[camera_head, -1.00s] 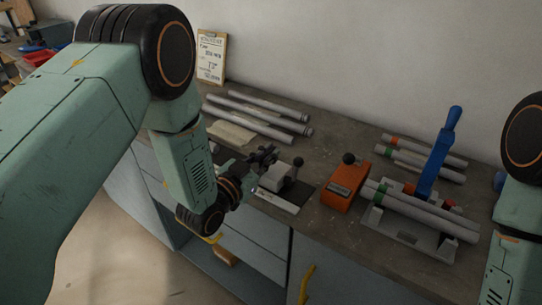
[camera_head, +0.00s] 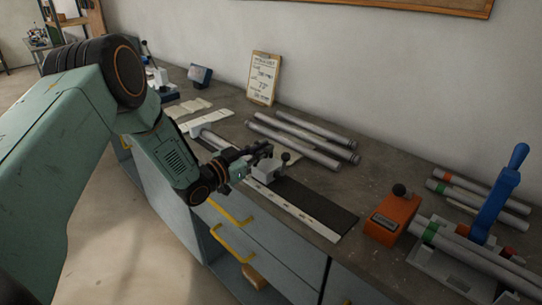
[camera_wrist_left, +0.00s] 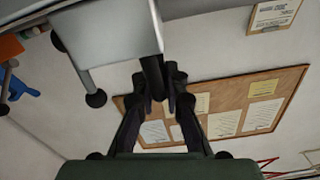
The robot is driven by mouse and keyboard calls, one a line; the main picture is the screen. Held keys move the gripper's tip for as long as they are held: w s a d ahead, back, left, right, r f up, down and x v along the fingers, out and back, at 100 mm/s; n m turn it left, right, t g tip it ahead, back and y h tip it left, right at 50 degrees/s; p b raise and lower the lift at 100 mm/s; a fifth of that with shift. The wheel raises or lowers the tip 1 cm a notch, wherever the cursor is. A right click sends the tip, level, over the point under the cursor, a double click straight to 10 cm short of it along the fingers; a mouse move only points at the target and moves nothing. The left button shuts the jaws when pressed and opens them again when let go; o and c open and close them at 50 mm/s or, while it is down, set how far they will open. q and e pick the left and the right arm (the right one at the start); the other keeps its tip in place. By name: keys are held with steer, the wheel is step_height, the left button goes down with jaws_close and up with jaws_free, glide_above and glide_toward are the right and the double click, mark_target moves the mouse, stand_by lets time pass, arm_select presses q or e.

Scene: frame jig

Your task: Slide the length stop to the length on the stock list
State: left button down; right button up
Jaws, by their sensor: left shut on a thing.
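The length stop (camera_head: 264,172) is a light grey block with a black-knobbed lever on its right side. It sits on a long rail with a pale scale strip (camera_head: 312,222) near the bench's front edge. My left gripper (camera_head: 258,154) is at the stop's upper left. In the left wrist view my left gripper (camera_wrist_left: 165,84) is shut on a dark post of the stop (camera_wrist_left: 115,28). The stock list (camera_head: 263,80) is a clipboard leaning on the wall; its writing is too small to read surely. My right gripper is out of view.
Several grey tubes (camera_head: 300,133) lie behind the rail. An orange block with a black knob (camera_head: 392,217) stands right of the rail, beside a tube fixture with a blue lever (camera_head: 497,195). Dark rail is bare right of the stop. Yellow drawer handles (camera_head: 232,243) are below.

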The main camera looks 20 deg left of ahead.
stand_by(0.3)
arm_select(q)
steer(key=c, duration=1.4)
jaws_free()
steer(key=shift+a, duration=0.15)
steer(key=v, duration=1.2)
